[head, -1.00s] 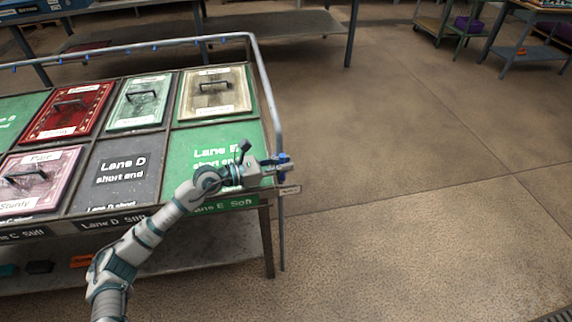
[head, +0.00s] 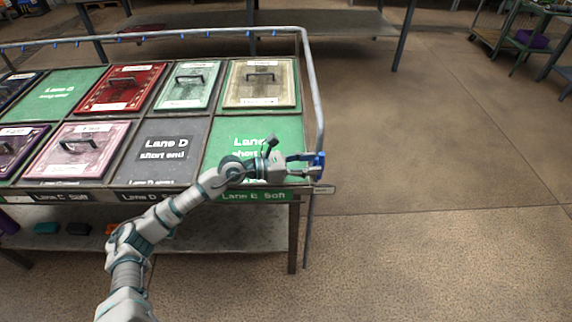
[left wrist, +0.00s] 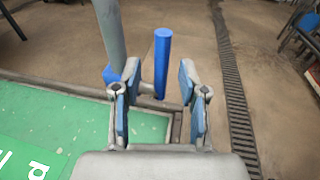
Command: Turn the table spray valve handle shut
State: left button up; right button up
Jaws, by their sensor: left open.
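The blue valve handle (head: 319,160) is on the metal spray pipe (head: 318,105) at the right corner of the table. In the left wrist view the handle (left wrist: 162,62) is an upright blue bar, with a blue valve body beside the grey pipe (left wrist: 108,30). My left gripper (head: 312,162) is at the handle, its fingers pointing right. In the left wrist view my left gripper (left wrist: 155,90) is open, with the bar showing between and just beyond its fingertips. I cannot tell whether a finger touches it. My right gripper is not in view.
The table holds framed panels with handles, such as a red one (head: 120,88) and a cream one (head: 260,84), in labelled lanes. A lower shelf (head: 200,232) carries small blocks. Open floor (head: 430,150) lies to the right. A cart with a purple item (head: 532,39) stands far right.

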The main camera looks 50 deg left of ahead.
pick_arm(q)
jog(key=v, duration=0.8)
jog(key=shift+s+a, duration=0.25)
jog(key=shift+a, duration=0.15)
